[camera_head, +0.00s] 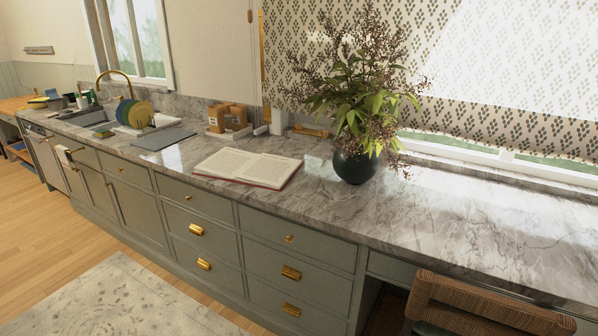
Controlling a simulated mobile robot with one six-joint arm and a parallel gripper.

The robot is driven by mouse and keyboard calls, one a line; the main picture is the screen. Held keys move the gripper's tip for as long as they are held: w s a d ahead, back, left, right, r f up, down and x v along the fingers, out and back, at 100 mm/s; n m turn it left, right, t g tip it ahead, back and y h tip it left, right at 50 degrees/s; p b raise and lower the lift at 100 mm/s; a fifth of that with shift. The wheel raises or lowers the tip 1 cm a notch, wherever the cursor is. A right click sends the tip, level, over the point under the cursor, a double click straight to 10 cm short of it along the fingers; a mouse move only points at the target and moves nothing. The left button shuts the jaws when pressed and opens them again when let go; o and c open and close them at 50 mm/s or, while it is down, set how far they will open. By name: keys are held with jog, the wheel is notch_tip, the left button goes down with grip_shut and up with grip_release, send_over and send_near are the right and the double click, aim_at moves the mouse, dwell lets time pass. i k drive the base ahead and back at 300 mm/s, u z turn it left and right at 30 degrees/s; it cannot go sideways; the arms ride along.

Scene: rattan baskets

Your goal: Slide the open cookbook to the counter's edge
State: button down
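The open cookbook (248,167) lies flat on the grey marble counter (440,210), near the middle of the picture. Its pages face up, and a red cover edge shows along its front and right side. My gripper is not in view.
A dark vase (354,167) with leafy branches stands right of the book. A grey mat (163,138) and brown boxes (228,117) lie left and behind. Drawers with brass handles (291,272) line the front. A wicker chair (480,303) stands at lower right.

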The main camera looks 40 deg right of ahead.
aim_at(264, 171)
jog(key=u, duration=0.1)
jog(key=i, duration=0.95)
jog(key=z, duration=0.05)
